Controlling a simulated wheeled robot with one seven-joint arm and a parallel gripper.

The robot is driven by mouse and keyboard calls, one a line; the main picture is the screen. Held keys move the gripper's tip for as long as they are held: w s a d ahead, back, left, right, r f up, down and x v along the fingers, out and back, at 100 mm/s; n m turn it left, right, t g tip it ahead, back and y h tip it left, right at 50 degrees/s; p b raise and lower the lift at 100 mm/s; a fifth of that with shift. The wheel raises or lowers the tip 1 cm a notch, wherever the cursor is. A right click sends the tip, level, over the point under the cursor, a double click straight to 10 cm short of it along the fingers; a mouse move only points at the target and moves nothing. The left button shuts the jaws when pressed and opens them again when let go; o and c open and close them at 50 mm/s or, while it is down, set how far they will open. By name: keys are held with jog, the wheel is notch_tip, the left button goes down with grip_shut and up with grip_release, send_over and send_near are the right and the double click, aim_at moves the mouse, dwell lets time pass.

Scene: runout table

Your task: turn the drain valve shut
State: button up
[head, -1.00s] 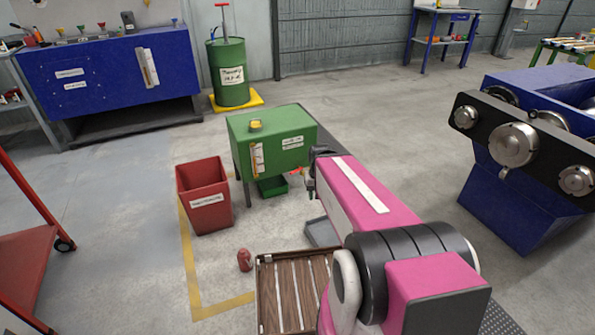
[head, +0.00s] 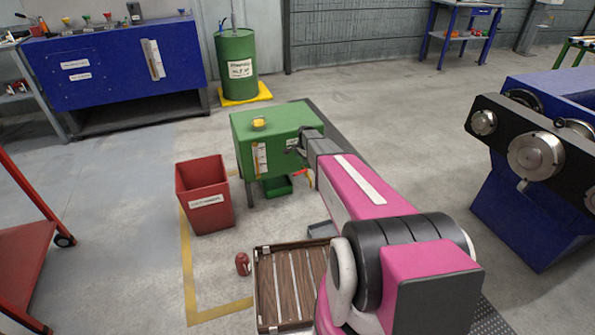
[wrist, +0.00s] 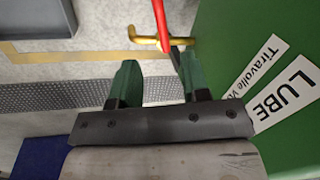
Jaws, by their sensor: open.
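The drain valve has a red lever (wrist: 163,24) and a yellow pipe-like body (wrist: 184,41) beside the green tank (wrist: 280,15), whose label reads "LUBE". In the head view the red lever (head: 298,172) and yellow part (head: 309,181) show low at the tank's right side. My gripper (wrist: 158,60) is open, with two green fingers. The lever runs toward the right finger and its lower end is partly hidden there; I cannot tell if they touch. Nothing is visibly held. In the head view my gripper (head: 303,146) is small at the right side of the tank (head: 262,150).
A green drip tray (head: 277,188) sits under the tank. A red bin (head: 203,195) stands to its left. A wooden-slatted crate (head: 262,300) and a red can (head: 242,264) are nearer. A grey tray (head: 322,231) lies beside my arm.

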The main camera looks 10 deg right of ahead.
jog(key=f, duration=0.3)
jog(key=w+f, duration=0.1)
jog(key=f, duration=0.3)
jog(key=a+f, duration=0.1)
jog(key=f, duration=0.2)
jog(key=shift+w+f, duration=0.3)
jog(key=shift+w, duration=0.1)
jog(key=shift+c, duration=0.2)
grip_shut()
